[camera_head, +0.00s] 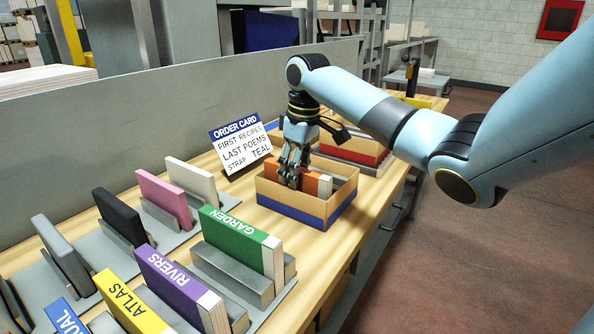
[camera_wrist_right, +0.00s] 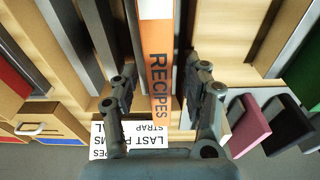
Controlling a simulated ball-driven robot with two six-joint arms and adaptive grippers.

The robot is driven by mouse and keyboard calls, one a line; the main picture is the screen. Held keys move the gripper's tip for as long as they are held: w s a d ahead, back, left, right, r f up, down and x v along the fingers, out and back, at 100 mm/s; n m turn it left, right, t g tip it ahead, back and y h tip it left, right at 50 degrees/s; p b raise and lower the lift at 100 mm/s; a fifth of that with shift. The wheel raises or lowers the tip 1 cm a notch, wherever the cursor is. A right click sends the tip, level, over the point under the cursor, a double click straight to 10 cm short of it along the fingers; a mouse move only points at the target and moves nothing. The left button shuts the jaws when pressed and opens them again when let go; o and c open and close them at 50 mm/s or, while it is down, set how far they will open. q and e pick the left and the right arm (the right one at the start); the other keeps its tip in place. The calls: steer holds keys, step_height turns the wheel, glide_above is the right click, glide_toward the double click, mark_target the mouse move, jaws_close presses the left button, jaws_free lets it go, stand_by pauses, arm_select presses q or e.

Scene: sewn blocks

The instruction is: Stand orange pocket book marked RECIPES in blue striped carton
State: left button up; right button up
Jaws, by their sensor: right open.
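The orange RECIPES book (camera_head: 312,183) stands inside the blue striped carton (camera_head: 290,206) in the head view, its upper part showing above the front wall. In the right wrist view the book's lettered spine (camera_wrist_right: 158,60) runs between the two fingers. My right gripper (camera_head: 291,172) is over the carton, pointing down, with its fingers on either side of the book. It is open; in the wrist view gaps show between the fingers and the book. The fingers hide part of the book in the head view. My left gripper is not in view.
The order card (camera_head: 240,143) stands behind the carton. A red striped carton (camera_head: 350,157) is just beyond it. A grey panel (camera_head: 130,130) borders the back of the table.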

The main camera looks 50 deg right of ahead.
step_height(320, 180, up, 12)
steer(key=s, duration=0.1)
steer(key=shift+s, duration=0.2)
steer(key=shift+d+f, duration=0.1)
stand_by(0.5)
